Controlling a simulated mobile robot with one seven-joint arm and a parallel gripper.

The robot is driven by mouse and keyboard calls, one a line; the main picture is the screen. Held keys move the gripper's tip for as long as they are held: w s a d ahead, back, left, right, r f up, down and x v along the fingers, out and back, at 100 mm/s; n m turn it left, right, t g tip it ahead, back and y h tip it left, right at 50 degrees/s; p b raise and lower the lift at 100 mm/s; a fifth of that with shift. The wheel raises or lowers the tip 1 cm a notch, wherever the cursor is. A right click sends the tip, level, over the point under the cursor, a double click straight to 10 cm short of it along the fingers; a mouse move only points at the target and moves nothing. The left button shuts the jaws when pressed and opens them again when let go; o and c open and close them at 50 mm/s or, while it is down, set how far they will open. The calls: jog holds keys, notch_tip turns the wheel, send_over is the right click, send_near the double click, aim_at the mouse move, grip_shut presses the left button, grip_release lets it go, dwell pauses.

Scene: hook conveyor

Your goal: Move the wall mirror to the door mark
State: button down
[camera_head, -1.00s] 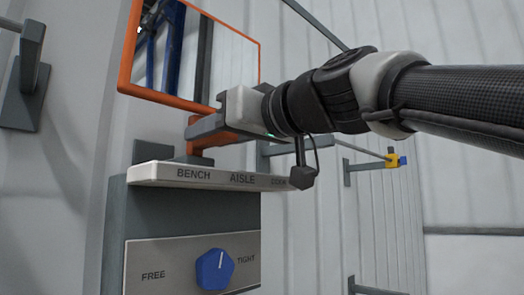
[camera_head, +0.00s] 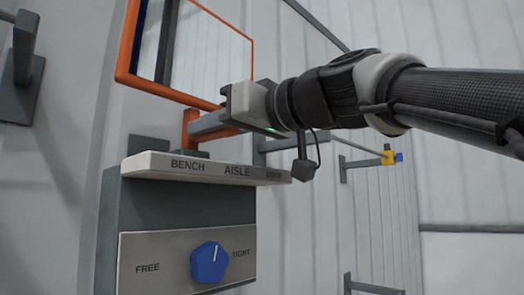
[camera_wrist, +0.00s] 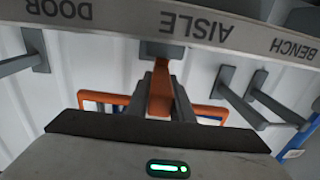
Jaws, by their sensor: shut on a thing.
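The wall mirror (camera_head: 205,50) has an orange frame and is at upper left in the head view, above the label ledge. Its orange arm (camera_head: 189,132) drops toward the ledge. My gripper (camera_head: 208,127) is shut on this arm from the right. In the wrist view the arm (camera_wrist: 161,92) sits between my fingers (camera_wrist: 160,100), close to AISLE, and part of the frame (camera_wrist: 208,110) shows behind. The ledge (camera_head: 205,171) reads BENCH, AISLE and DOOR from left to right. The door mark (camera_head: 274,174) is at its right end, small and blurred.
A blue knob (camera_head: 209,263) on a panel below the ledge has its pointer near upright, between FREE and TIGHT.

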jog(key=n+g+y, duration=0.1)
jog(key=w+n+g+y, duration=0.1)
jog(key=g, duration=0.1)
jog(key=shift+w+d+n+g+p, duration=0.2)
jog(key=shift+d+n+g+p, duration=0.1)
jog(key=shift+d, duration=0.05)
jog(key=shift+w+d+r+n+g+y+p, duration=0.15)
jog(key=shift+w+n+g+y+p, duration=0.15)
jog(key=shift+n+g+p, duration=0.5)
jog(key=shift+w+n+g+p, duration=0.15)
jog(key=shift+n+g+p, duration=0.2)
jog(key=shift+g, duration=0.45)
jog(key=shift+g+y, duration=0.3)
jog(key=c, duration=1.6)
grip_release()
jog(key=shift+o, duration=0.2)
jog(key=s+d, duration=0.3)
jog(key=d, duration=1.4)
jog(key=shift+s+p, duration=0.15)
jog(key=shift+p, duration=0.3)
jog(key=shift+d, duration=0.1)
